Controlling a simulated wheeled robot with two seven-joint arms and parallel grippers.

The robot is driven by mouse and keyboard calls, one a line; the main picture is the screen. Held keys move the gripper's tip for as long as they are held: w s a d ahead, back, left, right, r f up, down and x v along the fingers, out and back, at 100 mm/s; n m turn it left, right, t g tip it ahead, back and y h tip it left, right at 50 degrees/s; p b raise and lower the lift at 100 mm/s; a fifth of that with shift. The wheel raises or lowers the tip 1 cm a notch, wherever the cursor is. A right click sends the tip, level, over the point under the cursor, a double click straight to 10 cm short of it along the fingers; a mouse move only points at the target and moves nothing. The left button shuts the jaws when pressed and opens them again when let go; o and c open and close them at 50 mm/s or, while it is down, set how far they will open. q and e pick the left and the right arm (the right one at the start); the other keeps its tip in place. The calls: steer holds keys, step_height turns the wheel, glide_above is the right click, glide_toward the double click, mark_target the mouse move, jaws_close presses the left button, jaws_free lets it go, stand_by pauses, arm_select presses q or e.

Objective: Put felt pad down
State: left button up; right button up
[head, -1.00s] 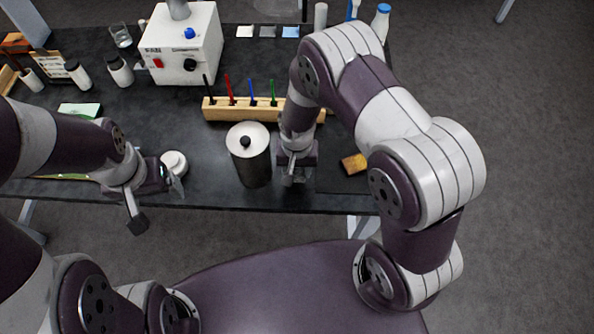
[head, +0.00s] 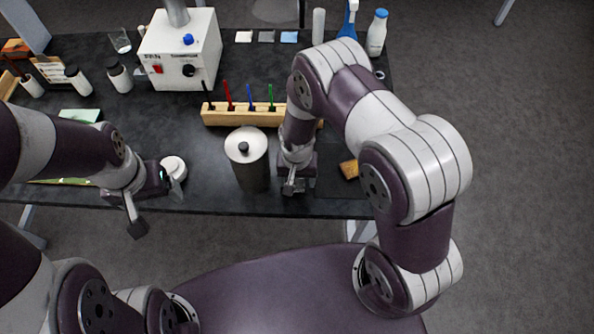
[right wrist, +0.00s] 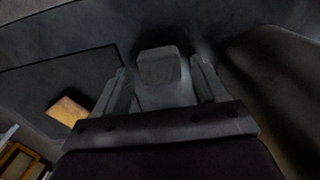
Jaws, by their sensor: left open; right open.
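My right gripper (head: 293,187) is open, low near the table's front edge, just right of a dark canister with a pale lid (head: 247,150). In the right wrist view a grey piece (right wrist: 160,68) shows between the two fingers (right wrist: 160,88); I cannot tell whether it is the felt pad or part of the gripper. A small grey square (head: 266,37) lies at the back of the table between a white and a blue one; I cannot tell if it is felt. My left gripper (head: 155,207) is open at the front edge, beside a round white-lidded jar (head: 173,167).
A gold-brown fragment (head: 349,169) lies on a dark mat (head: 335,184) right of my right gripper; it also shows in the right wrist view (right wrist: 67,110). A wooden rack (head: 240,117) with coloured tools and a white fan box (head: 180,52) stand behind. Bottles stand at both sides.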

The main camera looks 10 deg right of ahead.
mark_target(297, 181)
step_height(297, 181, up, 11)
steer(key=b, duration=0.2)
steer(key=s+d+r+n+t, duration=0.1)
steer(key=s+d+r+n, duration=0.2)
steer(key=s+d+r, duration=0.4)
step_height(297, 181, up, 3)
steer(key=shift+s+f+b, duration=0.2)
steer(key=shift+s+b, duration=0.2)
steer(key=shift+s, duration=0.6)
steer(key=shift+d, duration=0.1)
steer(key=shift+w, duration=0.1)
